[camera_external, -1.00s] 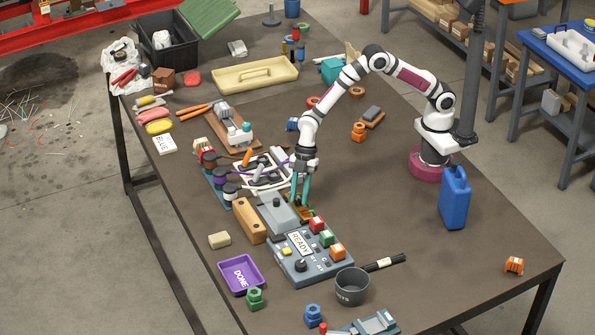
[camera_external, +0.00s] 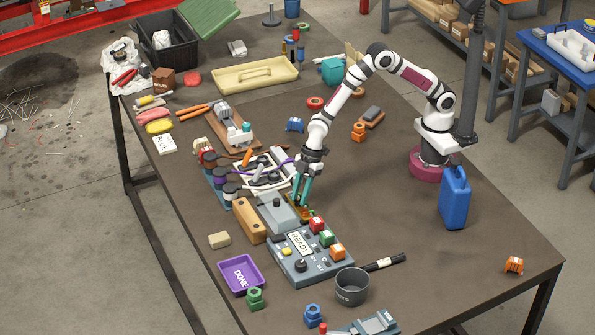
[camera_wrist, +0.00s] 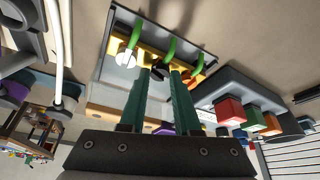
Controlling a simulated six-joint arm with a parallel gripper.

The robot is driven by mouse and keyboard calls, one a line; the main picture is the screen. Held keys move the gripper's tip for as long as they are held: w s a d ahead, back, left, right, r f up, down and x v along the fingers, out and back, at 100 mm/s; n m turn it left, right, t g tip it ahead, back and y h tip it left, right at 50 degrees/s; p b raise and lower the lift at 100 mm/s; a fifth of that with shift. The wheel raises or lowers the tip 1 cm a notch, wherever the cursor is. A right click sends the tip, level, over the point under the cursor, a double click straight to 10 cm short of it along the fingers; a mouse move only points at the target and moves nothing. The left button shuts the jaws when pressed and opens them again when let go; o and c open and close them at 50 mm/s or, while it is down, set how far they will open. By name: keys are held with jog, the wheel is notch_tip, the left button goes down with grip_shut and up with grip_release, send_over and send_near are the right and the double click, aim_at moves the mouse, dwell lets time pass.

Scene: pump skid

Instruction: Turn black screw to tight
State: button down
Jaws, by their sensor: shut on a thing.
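The black screw (camera_wrist: 157,73) shows in the wrist view between my fingertips, at the middle of a yellow terminal block (camera_wrist: 149,57). A white screw (camera_wrist: 125,58) sits to its left and an orange-red one (camera_wrist: 197,66) to its right. Green wires loop over the block. My gripper (camera_wrist: 160,76) has its teal fingers either side of the black screw and is shut on it. In the external view my gripper (camera_external: 301,202) points down at the block, its fingers leaning; the screw is too small to make out there. How tight it is cannot be told.
A grey control box (camera_external: 285,262) with a READY display and red, green and orange buttons stands close in front. A grey lidded box (camera_external: 277,212) and a wooden block (camera_external: 249,220) lie to the left. The table right of my gripper is largely clear.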

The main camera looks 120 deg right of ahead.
jog(key=m+h, duration=0.1)
jog(key=m, duration=0.1)
jog(key=m+h, duration=0.1)
jog(key=m, duration=0.4)
jog(key=shift+a+h, duration=0.3)
jog(key=shift+h, duration=0.1)
jog(key=m+h, duration=0.1)
jog(key=m, duration=0.2)
jog(key=m+h, duration=0.1)
jog(key=m, duration=0.2)
jog(key=shift+a+g, duration=0.2)
jog(key=shift+g, duration=0.2)
jog(key=c, duration=0.6)
grip_release()
jog(key=shift+w, duration=0.1)
jog(key=v, duration=1.5)
jog(key=shift+a+r, duration=0.2)
jog(key=shift+r, duration=0.15)
